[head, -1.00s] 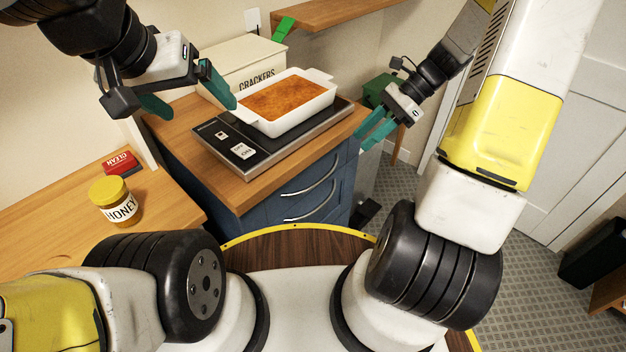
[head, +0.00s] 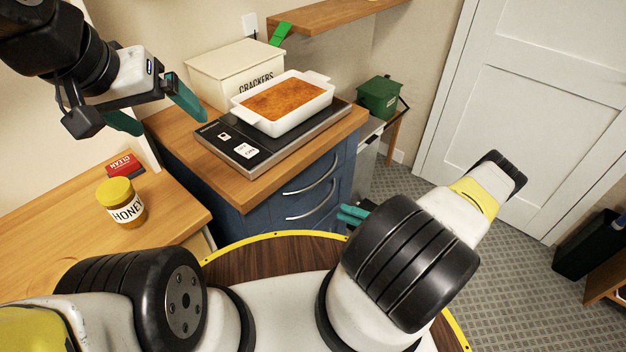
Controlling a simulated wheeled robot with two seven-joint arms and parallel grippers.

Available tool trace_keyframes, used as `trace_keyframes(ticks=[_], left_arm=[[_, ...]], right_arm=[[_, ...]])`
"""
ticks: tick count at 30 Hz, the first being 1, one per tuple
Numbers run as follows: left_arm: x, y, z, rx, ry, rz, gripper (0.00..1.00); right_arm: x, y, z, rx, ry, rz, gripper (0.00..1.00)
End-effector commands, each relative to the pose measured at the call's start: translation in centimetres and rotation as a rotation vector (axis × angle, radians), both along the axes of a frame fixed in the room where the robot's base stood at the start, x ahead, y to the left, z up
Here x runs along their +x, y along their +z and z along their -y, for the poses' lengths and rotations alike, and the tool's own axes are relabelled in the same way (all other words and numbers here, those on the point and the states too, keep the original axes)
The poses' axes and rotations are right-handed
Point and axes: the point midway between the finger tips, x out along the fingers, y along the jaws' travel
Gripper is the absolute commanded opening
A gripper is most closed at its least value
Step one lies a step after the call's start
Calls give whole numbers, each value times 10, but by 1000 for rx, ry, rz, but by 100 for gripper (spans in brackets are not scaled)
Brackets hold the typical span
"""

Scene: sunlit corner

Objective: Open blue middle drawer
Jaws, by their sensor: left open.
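The blue drawer cabinet (head: 258,218) stands under a wooden top at the centre. Two curved metal handles show on its front, an upper handle (head: 310,178) and a lower handle (head: 313,205). The drawer fronts look flush and shut; the lower part of the cabinet is hidden by my body. My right gripper (head: 352,215) is low at the cabinet's right front, beside and slightly below the lower handle, largely hidden behind my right arm. My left gripper (head: 160,112) is open and empty at upper left, above the counter.
A white baking dish (head: 290,115) sits on a black hotplate (head: 215,150) on the cabinet top, with a crackers box (head: 215,72) behind. A honey jar (head: 122,205) and red box (head: 124,167) stand on the left counter.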

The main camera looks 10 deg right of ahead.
Motion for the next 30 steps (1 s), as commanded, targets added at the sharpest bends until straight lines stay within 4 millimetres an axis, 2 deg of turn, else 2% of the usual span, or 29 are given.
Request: trace_keyframes(ticks=[5, 15, 19, 27, 30], left_arm=[[0, 0, 0, 0, 0, 0, 90], [0, 0, 0, 0, 0, 0, 90], [0, 0, 0, 0, 0, 0, 90], [0, 0, 0, 0, 0, 0, 90], [0, 0, 0, 0, 0, 0, 90]], right_arm=[[8, 2, -14, 9, -3, -4, 36], [32, 11, -58, 6, -4, -3, 36], [36, 13, -65, 4, -3, -3, 36], [37, 13, -67, 3, -3, -3, 36], [37, 13, -67, 3, -3, -3, 18]])
